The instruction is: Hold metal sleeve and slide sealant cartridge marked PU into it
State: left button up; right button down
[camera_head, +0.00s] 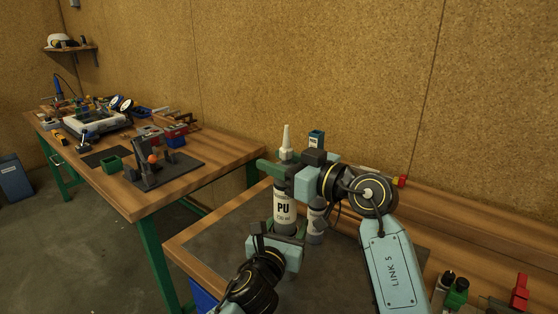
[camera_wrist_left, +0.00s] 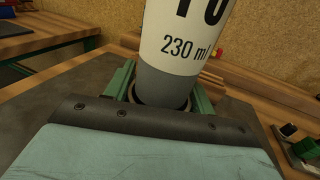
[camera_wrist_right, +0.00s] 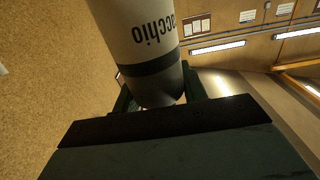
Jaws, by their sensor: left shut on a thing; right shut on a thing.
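The sealant cartridge marked PU (camera_head: 284,209) stands upright with its white label and pale nozzle. My right gripper (camera_head: 286,172) is shut on its upper end. In the right wrist view the cartridge (camera_wrist_right: 137,35) runs between the fingers, its dark end at them. My left gripper (camera_head: 280,241) is below, at the cartridge's lower end. In the left wrist view the cartridge's grey lower end (camera_wrist_left: 165,88) sits at a dark round rim, the metal sleeve (camera_wrist_left: 147,103), between the left fingers. Most of the sleeve is hidden, so how deep the cartridge sits cannot be told.
Another labelled cartridge (camera_head: 316,218) stands close behind on the right. Small bottles (camera_head: 456,292) and a red item (camera_head: 520,291) are at the bench's right front. A second workbench (camera_head: 215,155) with tools stands at the left. The dark mat (camera_head: 215,240) is clear left of the grippers.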

aim_at(280, 214)
jog(key=shift+f, duration=4.95)
jog(key=shift+f, duration=1.15)
jog(key=c, duration=1)
grip_release()
jog(key=shift+c, duration=0.2)
jog(key=o, duration=0.3)
jog(key=shift+o, duration=0.2)
jog(key=shift+f, duration=0.1)
jog(key=shift+f, duration=0.1)
jog(key=shift+s+d, duration=0.1)
